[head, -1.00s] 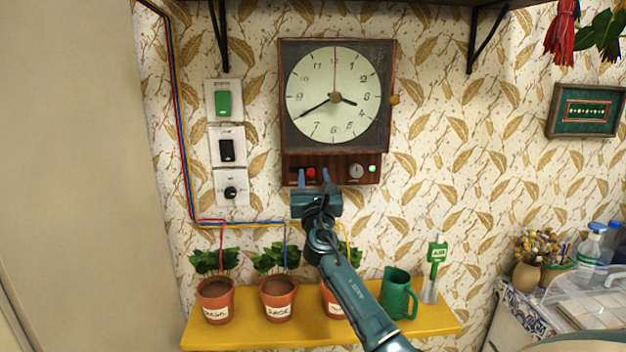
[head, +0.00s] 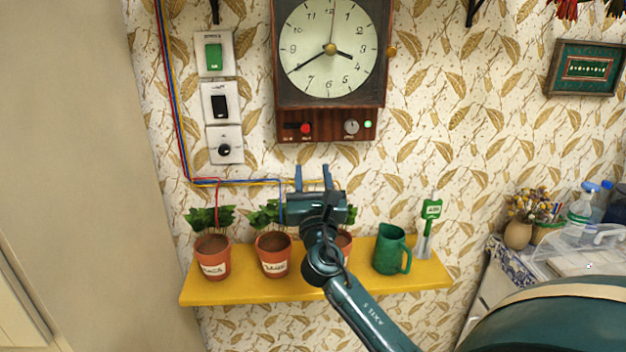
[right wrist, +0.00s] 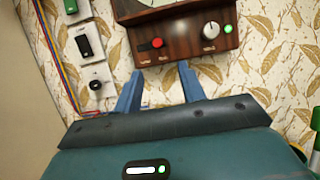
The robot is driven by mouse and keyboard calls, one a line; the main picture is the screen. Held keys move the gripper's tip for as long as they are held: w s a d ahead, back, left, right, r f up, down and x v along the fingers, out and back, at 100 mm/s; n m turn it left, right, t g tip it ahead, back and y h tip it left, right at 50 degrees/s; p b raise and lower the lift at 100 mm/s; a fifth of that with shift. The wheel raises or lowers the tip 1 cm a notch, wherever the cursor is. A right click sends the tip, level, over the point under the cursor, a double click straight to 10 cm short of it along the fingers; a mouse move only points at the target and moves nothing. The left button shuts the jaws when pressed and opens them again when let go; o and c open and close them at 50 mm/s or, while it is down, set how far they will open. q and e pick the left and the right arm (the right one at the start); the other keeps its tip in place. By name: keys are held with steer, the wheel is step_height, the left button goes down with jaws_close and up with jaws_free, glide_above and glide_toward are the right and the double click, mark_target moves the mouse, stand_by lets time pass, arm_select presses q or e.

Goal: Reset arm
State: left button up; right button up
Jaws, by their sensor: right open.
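My right gripper (head: 313,178) is open and empty, its two blue fingers pointing up just below the wall clock (head: 331,50). In the right wrist view the fingers (right wrist: 158,88) stand apart below the clock's wooden panel (right wrist: 186,36). That panel carries a red button (head: 305,128), a grey knob (head: 351,127) and a lit green lamp (head: 368,125). A gap shows between the fingertips and the panel in the head view. My left gripper is not in view.
My arm hides part of the right-hand pot. Switches (head: 213,57) and coloured wires (head: 172,100) are on the wall at left. A cluttered counter stands at right.

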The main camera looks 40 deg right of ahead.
steer(key=shift+s+f, duration=0.1)
stand_by(0.5)
steer(key=s+a+f+m+g+y, duration=0.1)
steer(key=s+a+f+m+y, duration=0.25)
steer(key=f, duration=0.45)
steer(key=s+a+f+m+g+y, duration=0.25)
steer(key=a+f+m, duration=0.25)
steer(key=f, duration=0.3)
steer(key=s+a+f+m+g+y, duration=0.1)
steer(key=s+a+f+m+y, duration=0.25)
steer(key=f, duration=0.45)
steer(key=s+a+f+m+g+y, duration=0.2)
steer(key=s+a+f+m, duration=0.2)
steer(key=s+a+m, duration=0.2)
steer(key=s+a+f+m+g+y, duration=0.2)
steer(key=s+a+f+m, duration=0.3)
steer(key=s+m, duration=0.3)
steer(key=shift+s+a+y+p, duration=0.4)
steer(key=shift+s+a+y, duration=0.15)
steer(key=shift+a+y, duration=0.25)
steer(key=shift+f, duration=0.1)
